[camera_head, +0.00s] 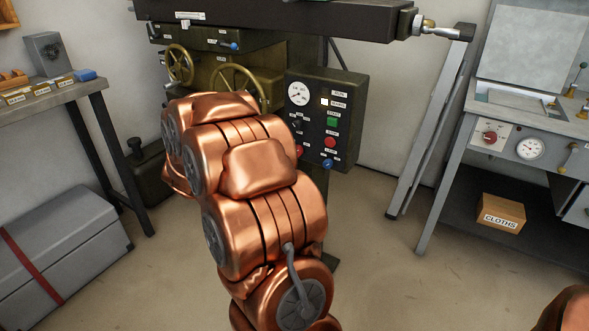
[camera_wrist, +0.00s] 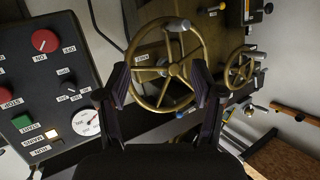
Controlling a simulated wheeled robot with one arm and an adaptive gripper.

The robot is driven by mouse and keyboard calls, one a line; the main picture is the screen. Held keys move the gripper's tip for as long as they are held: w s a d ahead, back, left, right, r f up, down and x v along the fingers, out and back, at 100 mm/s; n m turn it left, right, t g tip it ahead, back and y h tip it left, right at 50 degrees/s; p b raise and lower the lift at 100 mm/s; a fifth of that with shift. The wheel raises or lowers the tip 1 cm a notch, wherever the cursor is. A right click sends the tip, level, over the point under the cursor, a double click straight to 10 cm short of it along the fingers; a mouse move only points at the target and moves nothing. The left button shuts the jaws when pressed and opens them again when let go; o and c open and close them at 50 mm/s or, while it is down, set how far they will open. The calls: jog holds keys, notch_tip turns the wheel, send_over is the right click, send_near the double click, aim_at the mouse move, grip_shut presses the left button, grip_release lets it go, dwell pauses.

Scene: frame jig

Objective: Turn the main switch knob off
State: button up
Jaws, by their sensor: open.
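A dark control box (camera_head: 340,90) stands on the machine, partly behind my arm in the head view. In the wrist view it fills the left side, turned upside down. It carries a red round knob (camera_wrist: 44,41) with ON and OFF labels, and a smaller black knob (camera_wrist: 68,88) also with labels. The red knob also shows beside my arm in the head view (camera_head: 299,151). My gripper (camera_wrist: 160,78) is open and empty, to the right of both knobs, facing a brass handwheel (camera_wrist: 172,68). The arm hides it in the head view.
The box also holds a gauge (camera_head: 298,93), a green button (camera_head: 332,121), a red button (camera_head: 330,141) and a blue knob (camera_head: 327,163). A second handwheel (camera_wrist: 241,70) is further right. Another red knob (camera_head: 490,137) sits on the right bench.

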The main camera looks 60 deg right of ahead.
jog(key=s+d+f+m+g+h+b, duration=0.45)
jog(key=s+d+f+g, duration=0.25)
jog(key=s+d, duration=0.5)
jog(key=d+b, duration=0.2)
jog(key=d, duration=0.5)
jog(key=shift+w+r+h, duration=0.3)
jog(key=shift+w+h, duration=0.05)
jog(key=shift+h, duration=0.1)
jog(key=shift+c, duration=0.4)
jog(key=c, duration=1)
jog(key=shift+n, duration=0.25)
